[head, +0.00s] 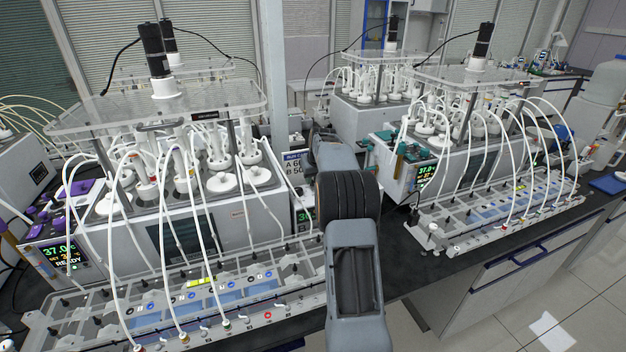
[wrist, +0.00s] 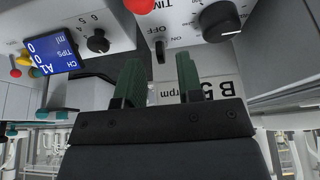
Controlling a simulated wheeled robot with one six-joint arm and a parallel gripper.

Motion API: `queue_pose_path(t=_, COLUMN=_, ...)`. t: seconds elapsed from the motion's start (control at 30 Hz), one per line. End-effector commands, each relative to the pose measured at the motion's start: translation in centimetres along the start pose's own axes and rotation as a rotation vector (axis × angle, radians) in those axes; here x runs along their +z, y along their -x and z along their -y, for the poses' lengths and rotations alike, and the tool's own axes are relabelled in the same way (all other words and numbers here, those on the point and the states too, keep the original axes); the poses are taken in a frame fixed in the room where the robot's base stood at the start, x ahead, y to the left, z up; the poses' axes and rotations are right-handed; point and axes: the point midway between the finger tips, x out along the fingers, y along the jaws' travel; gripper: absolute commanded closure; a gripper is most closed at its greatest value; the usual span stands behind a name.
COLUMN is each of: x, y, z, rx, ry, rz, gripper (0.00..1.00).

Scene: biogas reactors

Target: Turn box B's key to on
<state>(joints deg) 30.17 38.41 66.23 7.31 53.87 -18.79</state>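In the wrist view, a small black key switch (wrist: 160,50) stands on a pale control box (wrist: 182,12) marked OFF and ON. The key's long side runs up and down in the picture, with its upper end by the OFF mark; the ON mark is to its right. My gripper (wrist: 158,62) is open, its two green fingers apart, one left and one right of the key's line. The key shows between the fingertips; I cannot tell whether either finger touches it. No letter naming this box is readable. In the head view my arm hides the gripper and key.
A round black knob (wrist: 222,22) and a red button (wrist: 138,4) sit near the key. Another box with a blue display (wrist: 50,54) and knob (wrist: 98,41) is at left. A sign (wrist: 200,88) with "B 5" and "rpm" lies behind the fingers. Tubed reactors (head: 185,215) crowd the bench.

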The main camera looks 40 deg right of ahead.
Motion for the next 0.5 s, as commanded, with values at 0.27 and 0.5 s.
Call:
queue_pose_path(t=0.27, x=0.0, y=-2.1, z=0.0, rx=0.0, ry=0.0, rz=0.0, gripper=0.66)
queue_pose_path(t=0.5, x=0.0, y=-2.4, z=0.0, rx=0.0, ry=0.0, rz=-0.001, gripper=0.66)
